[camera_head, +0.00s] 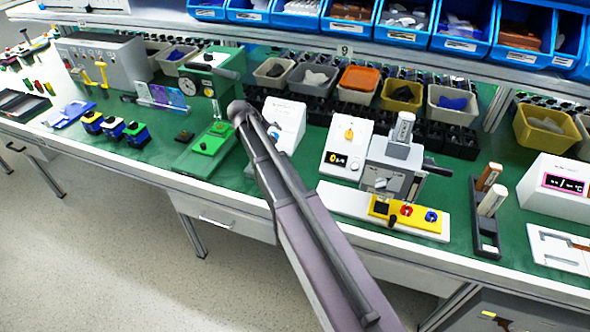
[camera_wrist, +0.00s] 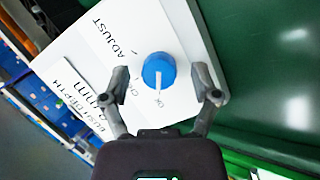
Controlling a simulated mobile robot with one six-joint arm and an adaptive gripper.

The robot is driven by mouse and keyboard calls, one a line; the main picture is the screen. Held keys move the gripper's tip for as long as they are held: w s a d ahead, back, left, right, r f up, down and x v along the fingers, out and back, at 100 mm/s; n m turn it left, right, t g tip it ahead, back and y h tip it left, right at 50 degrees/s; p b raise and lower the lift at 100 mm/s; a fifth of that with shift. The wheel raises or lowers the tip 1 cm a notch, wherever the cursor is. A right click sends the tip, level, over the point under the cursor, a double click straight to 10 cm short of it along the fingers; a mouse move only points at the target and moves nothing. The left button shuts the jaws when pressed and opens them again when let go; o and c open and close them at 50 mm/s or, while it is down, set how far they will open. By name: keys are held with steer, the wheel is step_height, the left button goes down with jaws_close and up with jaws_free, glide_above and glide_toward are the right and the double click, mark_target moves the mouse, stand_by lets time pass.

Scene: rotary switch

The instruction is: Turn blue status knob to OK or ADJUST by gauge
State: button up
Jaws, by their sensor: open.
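The blue knob (camera_wrist: 160,72) sits on a white panel (camera_wrist: 180,30) in the wrist view. Its white pointer line runs toward the bottom of the picture, near the OK mark (camera_wrist: 160,101). The ADJUST mark (camera_wrist: 121,37) is up and left of the knob, and a partly legible mark lies between them. My gripper (camera_wrist: 161,82) is open, with one finger on each side of the knob and a visible gap to each.
A green press with a dial (camera_head: 207,87) stands left of my arm. Bins line the back.

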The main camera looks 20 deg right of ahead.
steer(key=m, duration=0.2)
steer(key=m+y+p, duration=0.1)
steer(key=m, duration=0.2)
steer(key=shift+r+g+y, duration=0.1)
steer(key=shift+g+y, duration=0.2)
steer(key=m, duration=0.2)
steer(key=m+y+p, duration=0.1)
steer(key=m, duration=0.1)
steer(key=shift+d+m+y, duration=0.15)
steer(key=shift+m+y, duration=0.15)
steer(key=shift+m, duration=0.1)
steer(key=p+v, duration=1.3)
steer(key=v, duration=0.1)
steer(key=s+d+f+n+g+y+b, duration=0.1)
steer(key=s+d+f+n, duration=0.1)
steer(key=s, duration=1)
steer(key=s+d+f+n+g+y+b, duration=0.1)
steer(key=s+d+f+n+y, duration=0.1)
steer(key=s, duration=1.1)
steer(key=shift+s+d+n+g+y, duration=0.3)
steer(key=shift+n+g, duration=0.1)
steer(key=shift+n, duration=0.4)
steer(key=shift+a, duration=0.1)
stand_by(1.6)
